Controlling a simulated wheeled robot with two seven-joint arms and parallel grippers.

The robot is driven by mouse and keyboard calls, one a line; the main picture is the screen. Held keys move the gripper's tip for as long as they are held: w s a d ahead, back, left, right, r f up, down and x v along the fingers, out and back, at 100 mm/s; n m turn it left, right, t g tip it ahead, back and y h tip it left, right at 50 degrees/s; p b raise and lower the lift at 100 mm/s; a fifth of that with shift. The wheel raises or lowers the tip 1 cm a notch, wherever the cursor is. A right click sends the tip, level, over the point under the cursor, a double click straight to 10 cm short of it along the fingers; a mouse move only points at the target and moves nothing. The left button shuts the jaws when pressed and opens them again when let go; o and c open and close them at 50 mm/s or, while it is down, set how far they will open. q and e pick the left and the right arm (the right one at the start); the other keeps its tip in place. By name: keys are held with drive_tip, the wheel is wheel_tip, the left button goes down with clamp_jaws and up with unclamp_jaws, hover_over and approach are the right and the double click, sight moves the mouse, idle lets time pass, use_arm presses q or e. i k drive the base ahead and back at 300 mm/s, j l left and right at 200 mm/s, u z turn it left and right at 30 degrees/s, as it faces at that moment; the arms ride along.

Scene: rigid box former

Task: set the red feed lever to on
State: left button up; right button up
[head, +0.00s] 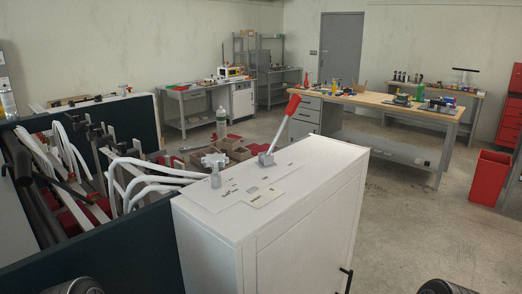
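The red feed lever (291,106) stands on top of a white cabinet (215,222) in the middle of the head view. Its red grip is at the upper end of a grey metal shaft, which tilts up and to the right from a grey base (266,158). A pale label plate (264,196) lies in front of the base, but its lettering is too small to read. Neither gripper is in view; only dark rounded parts of my arms show at the bottom left and bottom right edges. Nothing touches the lever.
A grey star-shaped knob (214,161) stands left of the lever on the cabinet top. White curved tubes (150,185) and dark machine panels crowd the left. A black door handle (345,279) is on the cabinet front.

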sight(295, 100)
drive_tip(key=i+l+u, duration=0.1)
drive_tip(key=l+u, duration=0.25)
drive_tip(key=l, duration=0.5)
drive_tip(key=l+u, duration=0.3)
drive_tip(key=l, duration=0.6)
drive_tip(key=k+l+u, duration=0.15)
drive_tip(key=l+u, duration=0.2)
drive_tip(key=l, duration=0.5)
